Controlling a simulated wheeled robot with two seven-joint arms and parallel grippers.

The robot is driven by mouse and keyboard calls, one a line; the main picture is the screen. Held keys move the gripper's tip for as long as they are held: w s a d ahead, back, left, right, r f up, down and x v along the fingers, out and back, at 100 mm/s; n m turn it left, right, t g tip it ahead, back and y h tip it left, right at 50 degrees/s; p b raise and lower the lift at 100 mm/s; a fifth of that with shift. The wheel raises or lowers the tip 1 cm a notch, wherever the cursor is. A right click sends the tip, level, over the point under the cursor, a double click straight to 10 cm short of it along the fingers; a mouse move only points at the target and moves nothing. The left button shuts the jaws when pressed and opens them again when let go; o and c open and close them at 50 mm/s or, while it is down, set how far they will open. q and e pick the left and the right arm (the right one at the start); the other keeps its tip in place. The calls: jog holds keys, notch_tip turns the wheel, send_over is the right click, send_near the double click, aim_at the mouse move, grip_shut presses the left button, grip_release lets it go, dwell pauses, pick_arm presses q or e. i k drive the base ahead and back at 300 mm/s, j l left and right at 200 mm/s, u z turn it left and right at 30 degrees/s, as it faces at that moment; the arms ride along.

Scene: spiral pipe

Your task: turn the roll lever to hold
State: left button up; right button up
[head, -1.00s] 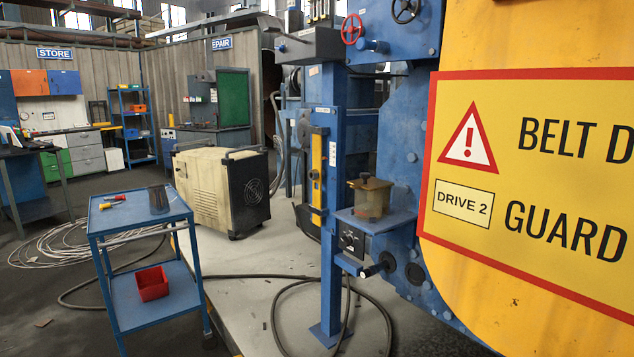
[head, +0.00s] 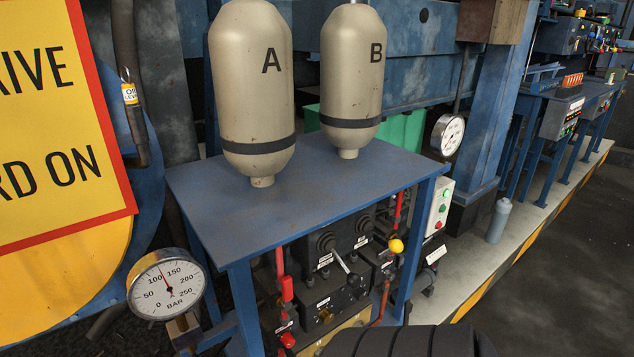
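Under a blue stand in the head view is a black valve block (head: 336,290) with small white labels too small to read. A lever with a pale handle (head: 344,267) sticks out of it, tilted. A lever with a yellow knob (head: 396,246) stands at its right. Red handles (head: 286,288) show at its left. I cannot tell which of these is the roll lever, or where hold is marked. Neither of my grippers is in view.
Two beige tanks, A (head: 252,90) and B (head: 352,75), stand on the blue stand top (head: 215,205). A pressure gauge (head: 166,284) is at the lower left, another (head: 447,135) at the right. A yellow guard (head: 50,170) fills the left edge. Dark floor (head: 570,270) lies open at right.

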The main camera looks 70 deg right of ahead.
aim_at(354, 280)
jog(key=z, duration=2.6)
